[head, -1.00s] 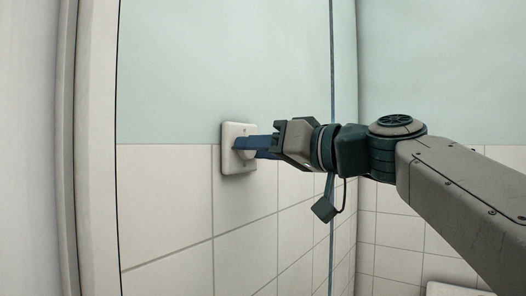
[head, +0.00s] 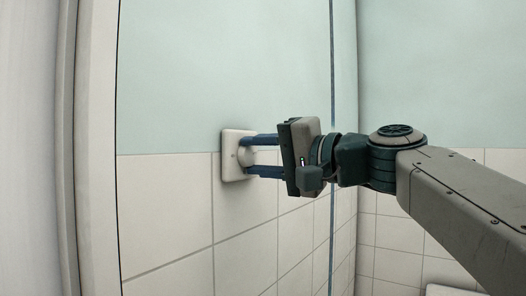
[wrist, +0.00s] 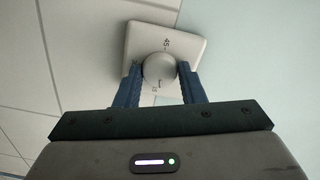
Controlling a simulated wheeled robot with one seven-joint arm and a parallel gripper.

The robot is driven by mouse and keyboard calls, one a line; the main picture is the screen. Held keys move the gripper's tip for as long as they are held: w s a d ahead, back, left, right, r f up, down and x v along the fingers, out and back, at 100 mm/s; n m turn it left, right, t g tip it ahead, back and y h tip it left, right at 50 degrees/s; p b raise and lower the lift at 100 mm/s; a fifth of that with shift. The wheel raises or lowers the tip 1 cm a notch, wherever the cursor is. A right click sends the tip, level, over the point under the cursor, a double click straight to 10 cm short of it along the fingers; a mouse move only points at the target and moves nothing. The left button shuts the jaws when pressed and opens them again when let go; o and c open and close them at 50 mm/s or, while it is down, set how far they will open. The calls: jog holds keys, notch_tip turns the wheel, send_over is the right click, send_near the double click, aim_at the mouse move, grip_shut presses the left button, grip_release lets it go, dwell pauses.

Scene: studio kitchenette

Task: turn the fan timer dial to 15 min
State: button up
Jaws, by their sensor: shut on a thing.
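The fan timer (head: 232,166) is a pale square plate on the wall, at the top of the tiling. Its round dial (head: 247,157) sits between the two blue fingers of my gripper (head: 252,156), which is shut on it. In the wrist view the dial (wrist: 159,72) is a light grey knob between the fingertips (wrist: 160,76). The plate (wrist: 190,48) looks tilted there, with the mark "45" above the dial and a small, hard-to-read mark below it. I cannot tell which mark the dial points to.
A white door frame (head: 97,150) stands to the left of the timer. White tiles (head: 165,215) cover the lower wall, with pale green wall (head: 220,70) above. A wall corner lies to the right, behind my arm. The space before the timer is clear apart from my arm.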

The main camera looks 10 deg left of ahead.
jog(key=shift+m+p, duration=0.5)
jog(key=shift+m, duration=1.1)
jog(key=o, duration=1)
jog(key=shift+d, duration=0.1)
jog(key=v, duration=1.3)
jog(key=shift+s+d, duration=0.2)
jog(key=shift+d, duration=0.1)
jog(key=shift+f, duration=0.1)
